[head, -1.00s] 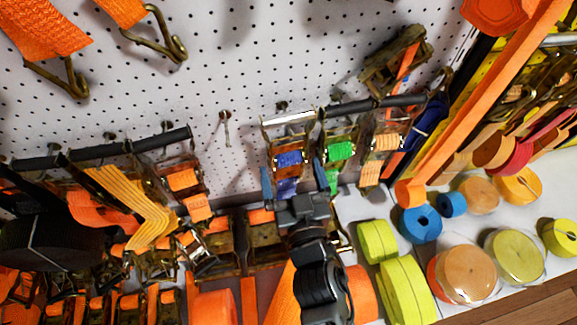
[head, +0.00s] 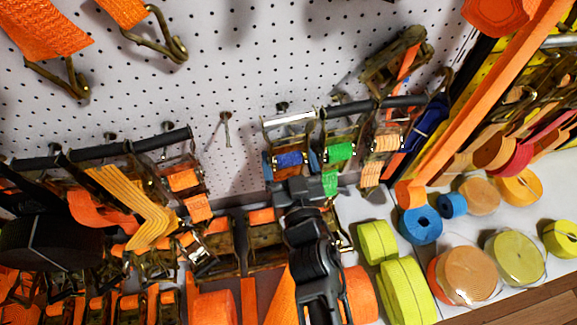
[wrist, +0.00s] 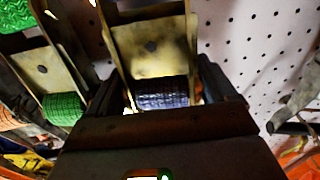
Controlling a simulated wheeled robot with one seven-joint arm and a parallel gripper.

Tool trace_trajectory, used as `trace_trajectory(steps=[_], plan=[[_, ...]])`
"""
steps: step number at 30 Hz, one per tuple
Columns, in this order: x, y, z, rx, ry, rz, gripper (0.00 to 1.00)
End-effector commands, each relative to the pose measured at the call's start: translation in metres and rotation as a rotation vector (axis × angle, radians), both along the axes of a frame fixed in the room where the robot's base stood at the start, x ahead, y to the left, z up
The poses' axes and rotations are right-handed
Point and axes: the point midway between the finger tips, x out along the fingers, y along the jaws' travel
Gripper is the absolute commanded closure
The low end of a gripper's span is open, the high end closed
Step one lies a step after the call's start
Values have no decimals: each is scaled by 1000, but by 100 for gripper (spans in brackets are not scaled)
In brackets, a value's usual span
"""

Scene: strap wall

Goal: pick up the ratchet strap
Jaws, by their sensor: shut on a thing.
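The ratchet strap with blue webbing (head: 289,159) hangs on the pegboard, its metal frame below a bright bar. My gripper (head: 291,168) reaches up from below and is shut on this blue ratchet strap. In the wrist view the blue webbing (wrist: 163,97) and its brassy metal plate (wrist: 150,46) sit between my two dark fingers (wrist: 165,92). The lower end of the strap is hidden behind my gripper.
A ratchet strap with green webbing (head: 340,152) hangs close on the right, then one with orange webbing (head: 387,143). An empty hook (head: 226,128) is on the left. Yellow-green rolls (head: 407,290) and a blue roll (head: 420,225) stand on the white shelf.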

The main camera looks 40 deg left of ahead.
Motion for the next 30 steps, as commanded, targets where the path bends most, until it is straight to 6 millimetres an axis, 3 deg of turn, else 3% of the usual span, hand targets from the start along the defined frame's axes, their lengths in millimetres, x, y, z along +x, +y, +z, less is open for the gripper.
trace_trajectory(steps=[2,16,30], plan=[[0,0,0,0,0,0,48],[0,0,0,0,0,0,93],[1,1,17,5,-5,1,93]])
